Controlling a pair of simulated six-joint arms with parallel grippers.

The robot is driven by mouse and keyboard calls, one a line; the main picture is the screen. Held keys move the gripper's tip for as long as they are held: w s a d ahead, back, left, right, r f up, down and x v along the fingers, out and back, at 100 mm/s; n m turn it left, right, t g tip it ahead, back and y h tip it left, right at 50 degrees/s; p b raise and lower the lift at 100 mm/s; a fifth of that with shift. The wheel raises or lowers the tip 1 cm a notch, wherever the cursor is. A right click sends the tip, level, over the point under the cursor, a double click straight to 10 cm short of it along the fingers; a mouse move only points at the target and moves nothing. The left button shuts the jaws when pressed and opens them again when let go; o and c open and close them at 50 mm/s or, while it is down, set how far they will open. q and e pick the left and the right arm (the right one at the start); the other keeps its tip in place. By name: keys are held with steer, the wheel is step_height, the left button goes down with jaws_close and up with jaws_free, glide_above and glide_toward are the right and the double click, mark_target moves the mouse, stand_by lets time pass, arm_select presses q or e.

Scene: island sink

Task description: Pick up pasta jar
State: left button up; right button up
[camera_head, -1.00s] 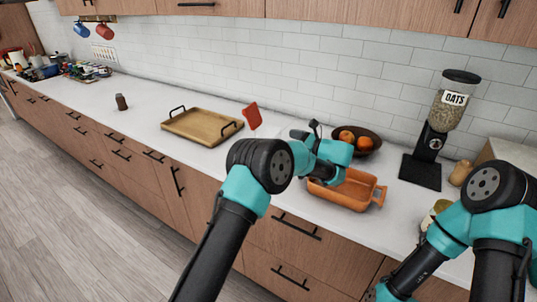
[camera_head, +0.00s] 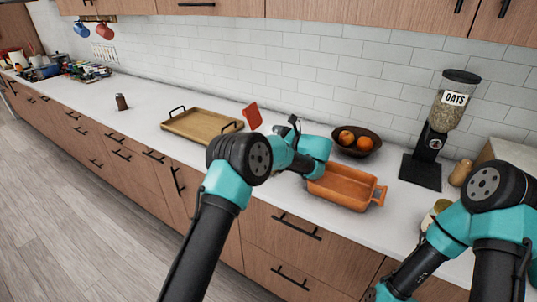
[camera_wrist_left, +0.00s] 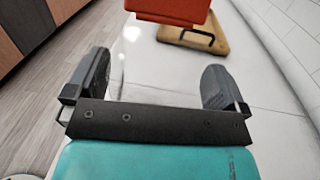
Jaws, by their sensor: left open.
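No jar can be made out clearly as the pasta jar. A pale jar-like thing (camera_head: 439,208) with yellowish contents stands at the counter's front right, partly hidden behind my right arm. My left gripper (camera_head: 293,122) is above the counter, left of the orange baking dish and far left of that jar-like thing. In the left wrist view the left gripper (camera_wrist_left: 155,88) is open, with only white counter between its fingers. My right gripper is not in view.
The orange dish (camera_head: 345,187) sits near the front edge. A fruit bowl (camera_head: 370,147), oats dispenser (camera_head: 437,130) and small wooden object (camera_head: 461,172) stand behind. A red object (camera_head: 252,116) and wooden tray (camera_head: 190,131) lie left. Counter is clear further left, around a small dark jar (camera_head: 121,102).

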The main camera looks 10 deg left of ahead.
arm_select(q)
steer(key=shift+a, duration=0.25)
steer(key=shift+c, duration=0.5)
steer(key=c, duration=1.3)
